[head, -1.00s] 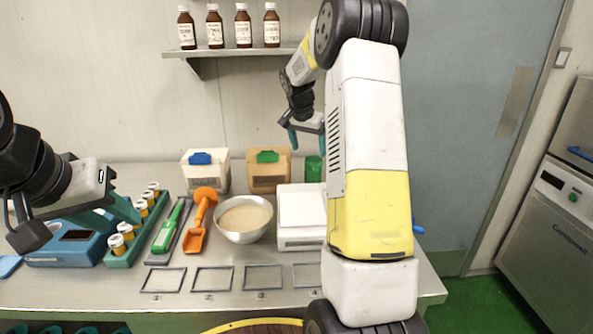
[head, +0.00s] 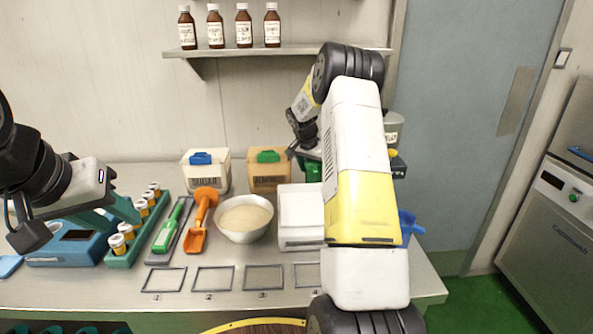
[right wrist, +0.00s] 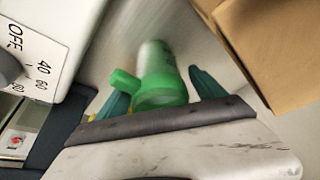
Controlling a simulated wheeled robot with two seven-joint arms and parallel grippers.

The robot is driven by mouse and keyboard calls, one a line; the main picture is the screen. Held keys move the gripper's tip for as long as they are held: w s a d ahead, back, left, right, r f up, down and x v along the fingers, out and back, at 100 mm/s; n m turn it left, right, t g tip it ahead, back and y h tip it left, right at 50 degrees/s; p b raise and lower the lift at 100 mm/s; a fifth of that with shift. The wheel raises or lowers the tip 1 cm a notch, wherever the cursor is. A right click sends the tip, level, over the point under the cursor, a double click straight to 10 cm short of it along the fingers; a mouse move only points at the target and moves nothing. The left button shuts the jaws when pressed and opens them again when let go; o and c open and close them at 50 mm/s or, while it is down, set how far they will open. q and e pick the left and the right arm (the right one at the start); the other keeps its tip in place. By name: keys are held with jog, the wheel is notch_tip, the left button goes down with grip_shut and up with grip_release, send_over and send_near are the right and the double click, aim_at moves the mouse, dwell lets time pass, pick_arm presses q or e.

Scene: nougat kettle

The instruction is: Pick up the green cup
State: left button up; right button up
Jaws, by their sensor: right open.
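The green cup (head: 313,171) stands at the back of the table, right of the tan box with the green clip; my right arm partly covers it. In the right wrist view the green cup (right wrist: 160,88) lies between the two teal fingers of my right gripper (right wrist: 158,92), which is open. A finger is on each side of the cup; I cannot tell whether either touches it. In the head view the right gripper is mostly hidden by its own arm. My left gripper (head: 108,215) hangs over the left of the table, its jaw opening unclear.
The tan box (head: 269,180) is close beside the right gripper. A white device with a dial (right wrist: 40,45) is on its other side. A white scale (head: 300,215), a bowl (head: 243,226), an orange scoop (head: 199,222) and a vial rack (head: 125,252) stand further forward. A shelf (head: 280,51) hangs above.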

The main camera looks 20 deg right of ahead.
jog(key=shift+c, duration=0.5)
jog(key=shift+r, duration=0.1)
jog(key=c, duration=1.6)
